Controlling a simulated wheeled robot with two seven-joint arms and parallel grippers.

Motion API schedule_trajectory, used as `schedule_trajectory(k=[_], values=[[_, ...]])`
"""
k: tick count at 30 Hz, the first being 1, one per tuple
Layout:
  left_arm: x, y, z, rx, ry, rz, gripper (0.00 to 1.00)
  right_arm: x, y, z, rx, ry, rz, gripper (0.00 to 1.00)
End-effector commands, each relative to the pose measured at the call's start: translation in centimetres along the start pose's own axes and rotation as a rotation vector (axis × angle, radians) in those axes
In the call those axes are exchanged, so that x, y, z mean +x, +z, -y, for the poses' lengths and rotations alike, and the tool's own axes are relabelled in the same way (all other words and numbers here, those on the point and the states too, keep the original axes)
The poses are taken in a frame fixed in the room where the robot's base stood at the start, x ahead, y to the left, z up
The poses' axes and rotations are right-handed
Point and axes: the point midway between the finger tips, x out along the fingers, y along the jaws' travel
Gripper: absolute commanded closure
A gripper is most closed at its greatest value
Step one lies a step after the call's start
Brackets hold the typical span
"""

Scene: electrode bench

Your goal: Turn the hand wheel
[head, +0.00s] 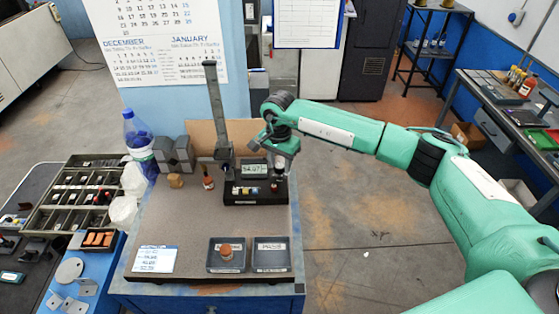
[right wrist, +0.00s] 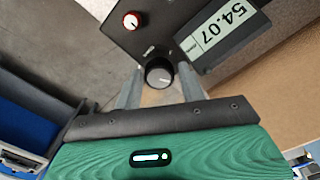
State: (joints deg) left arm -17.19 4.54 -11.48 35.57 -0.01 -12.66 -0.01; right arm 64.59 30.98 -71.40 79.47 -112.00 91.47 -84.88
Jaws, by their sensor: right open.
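A black round knob (right wrist: 158,72) with a white pointer mark sits on the dark panel of the bench instrument (head: 255,194), below its 54.07 display. It is the wheel-like part nearest my gripper; I cannot tell if it is the hand wheel. My right gripper (head: 281,168) is over the right end of the instrument, hiding that part in the head view. In the right wrist view the open fingers (right wrist: 160,86) lie on either side of the knob; contact cannot be told. My left gripper is not in view.
An upright grey column (head: 218,112) stands just left of the display. Two dark trays (head: 271,267) lie at the front of the bench, and a water bottle (head: 137,135) stands at left.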

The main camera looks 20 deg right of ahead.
Motion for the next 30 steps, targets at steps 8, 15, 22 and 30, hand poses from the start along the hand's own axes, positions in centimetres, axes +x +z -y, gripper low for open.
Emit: schedule_trajectory(k=[8,15,22,30], values=[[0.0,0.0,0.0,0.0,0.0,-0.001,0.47,0.0,0.0,0.0,0.0,0.0,0.0,0.87],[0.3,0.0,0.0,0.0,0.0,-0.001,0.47,0.0,0.0,0.0,0.01,0.0,0.0,0.91],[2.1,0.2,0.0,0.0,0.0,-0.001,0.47,0.3,0.0,0.0,0.087,0.0,0.001,0.91],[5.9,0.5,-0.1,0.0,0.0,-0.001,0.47,0.6,-0.1,0.1,0.297,-0.003,0.003,0.91]])
